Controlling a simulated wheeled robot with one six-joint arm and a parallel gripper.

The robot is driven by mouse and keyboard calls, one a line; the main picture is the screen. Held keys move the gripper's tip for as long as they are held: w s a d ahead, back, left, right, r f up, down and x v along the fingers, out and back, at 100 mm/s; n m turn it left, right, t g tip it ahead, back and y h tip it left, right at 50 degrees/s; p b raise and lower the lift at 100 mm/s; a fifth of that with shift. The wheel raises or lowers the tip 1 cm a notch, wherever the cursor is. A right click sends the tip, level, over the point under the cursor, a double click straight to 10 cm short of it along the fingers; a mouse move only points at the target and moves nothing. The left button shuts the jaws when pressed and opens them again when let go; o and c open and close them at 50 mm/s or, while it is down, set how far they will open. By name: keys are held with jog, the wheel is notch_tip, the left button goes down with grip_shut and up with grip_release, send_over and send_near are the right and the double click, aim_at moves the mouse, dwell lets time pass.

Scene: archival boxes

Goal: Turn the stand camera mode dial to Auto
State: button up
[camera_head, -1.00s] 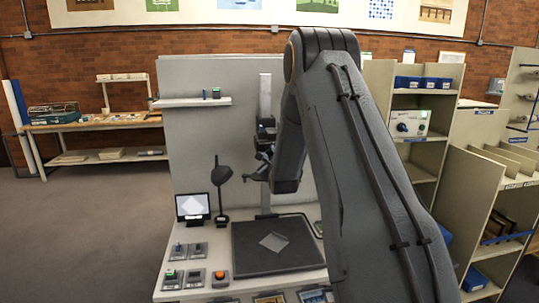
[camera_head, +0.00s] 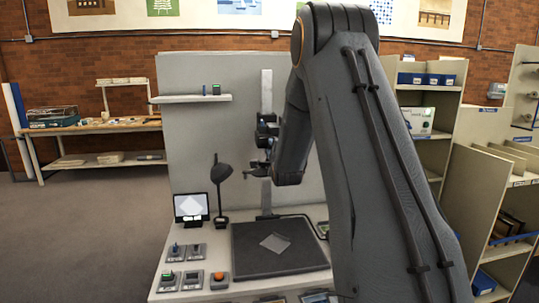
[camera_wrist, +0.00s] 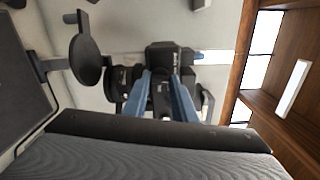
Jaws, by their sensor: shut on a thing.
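The stand camera (camera_head: 266,124) is mounted on the upright column above the copy stand, partly hidden behind my arm. In the wrist view the dark camera body (camera_wrist: 170,53) is right in front of my gripper (camera_wrist: 163,76). The two blue fingers reach up to the camera's body, one on each side of a small dark part, the mode dial as far as I can tell. My gripper is shut on it. The dial's marks and setting are too small and too covered to read.
The copy stand's baseboard (camera_head: 305,253) holds a pale sheet (camera_head: 275,242). A desk lamp (camera_head: 221,180) and a small screen (camera_head: 191,207) stand left of it, with several control boxes (camera_head: 193,279) in front. Shelving (camera_head: 470,210) stands at the right.

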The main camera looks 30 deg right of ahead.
jog(key=n+b, duration=0.7)
jog(key=n, duration=0.5)
jog(key=shift+b, duration=0.4)
dwell(0.3)
jog(key=o, duration=1)
jog(key=shift+o, duration=0.2)
jog(key=b+v, duration=0.1)
jog(key=v, duration=0.6)
jog(key=shift+s+b, duration=0.3)
jog(key=shift+s, duration=0.1)
jog(key=shift+a, duration=0.15)
